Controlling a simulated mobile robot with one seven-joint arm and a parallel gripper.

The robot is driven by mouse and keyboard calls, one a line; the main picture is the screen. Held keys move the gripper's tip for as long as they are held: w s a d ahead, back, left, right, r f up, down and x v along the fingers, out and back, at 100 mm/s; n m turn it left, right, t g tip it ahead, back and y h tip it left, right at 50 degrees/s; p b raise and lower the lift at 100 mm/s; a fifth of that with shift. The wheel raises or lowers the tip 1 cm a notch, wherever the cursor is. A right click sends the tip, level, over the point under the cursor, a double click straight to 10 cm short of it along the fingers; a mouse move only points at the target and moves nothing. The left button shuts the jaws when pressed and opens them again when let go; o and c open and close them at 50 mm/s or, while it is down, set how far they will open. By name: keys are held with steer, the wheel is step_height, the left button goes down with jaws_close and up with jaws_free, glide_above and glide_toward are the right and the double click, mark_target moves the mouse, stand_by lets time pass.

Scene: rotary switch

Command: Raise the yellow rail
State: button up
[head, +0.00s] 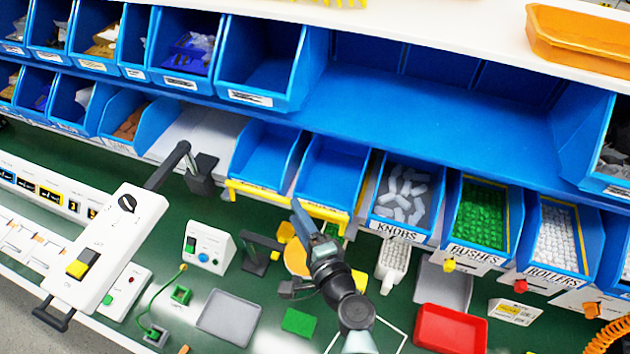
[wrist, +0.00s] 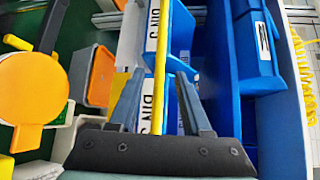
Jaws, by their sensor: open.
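The yellow rail (head: 285,202) runs along the front of two empty blue bins, with short bent-down ends. In the wrist view the rail (wrist: 160,60) runs upright in the picture, between my two fingers. My gripper (head: 300,208) is at the rail, right of its middle in the head view. In the wrist view my gripper (wrist: 158,80) is open, one finger on each side of the rail. I cannot tell whether either finger touches it. The rail's lower part is hidden by the gripper body in the wrist view.
The blue bins (head: 264,155) stand behind the rail, below a blue shelf. A bin of grey knobs (head: 403,195) is to the right. A grey tray (head: 229,316) lies nearer the front.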

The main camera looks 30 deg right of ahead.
steer(key=s+a+r+b, duration=0.1)
steer(key=s+b, duration=0.1)
steer(key=s, duration=0.7)
steer(key=shift+s+r+b, duration=0.15)
steer(key=shift+r+b, duration=0.05)
steer(key=shift+b, duration=0.1)
steer(key=w+a+r+n+t+y+b, duration=0.1)
steer(key=w+a+r+n+t+b, duration=0.15)
steer(key=w+r+n, duration=0.4)
steer(key=w+a+r+n+t+y+b, duration=0.1)
steer(key=w+a+r+n+b, duration=0.2)
steer(key=r, duration=0.7)
steer(key=w+a+r+n+t+y+b, duration=0.1)
steer(key=w+a+r+n+b, duration=0.2)
steer(key=r+n, duration=0.4)
steer(key=s+a+r+n+t+b, duration=0.1)
steer(key=s+a+r+n+t, duration=0.1)
steer(key=r, duration=0.9)
steer(key=s+a+r+n+t+h+b, duration=0.1)
steer(key=s+a+r+t, duration=0.3)
steer(key=s+r, duration=0.5)
steer(key=a+r+n+b, duration=0.1)
steer(key=a, duration=0.1)
steer(key=shift+a+r+t, duration=0.3)
steer(key=shift+r+t, duration=0.05)
steer(key=shift+r, duration=0.05)
steer(key=shift+n, duration=0.25)
